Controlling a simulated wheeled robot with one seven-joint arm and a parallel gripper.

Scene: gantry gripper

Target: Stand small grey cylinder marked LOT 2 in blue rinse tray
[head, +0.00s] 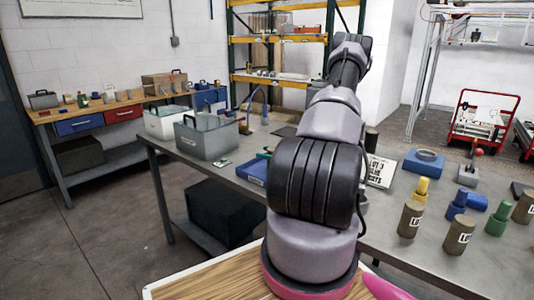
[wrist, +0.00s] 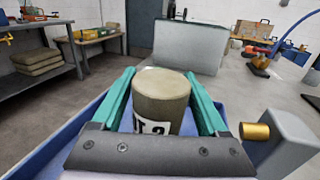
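My gripper (wrist: 161,80) has teal fingers on both sides of a grey-brown cylinder (wrist: 162,88), close against its sides. The cylinder looks upright, with a white label on its near side; only part of the marking shows, apparently a 2. Its lower end is hidden behind the gripper body, so I cannot tell whether it touches the tray floor. The blue tray (wrist: 88,122) lies around and below the gripper in the wrist view. In the head view, a corner of the blue tray (head: 252,172) shows left of my arm, which hides the cylinder and most of the gripper.
A grey open bin (head: 206,139) stands on the table behind the tray. A grey block with a brass knob (wrist: 256,131) is close right of the gripper. Several labelled cylinders, such as one (head: 410,220), and coloured bottles stand at the right.

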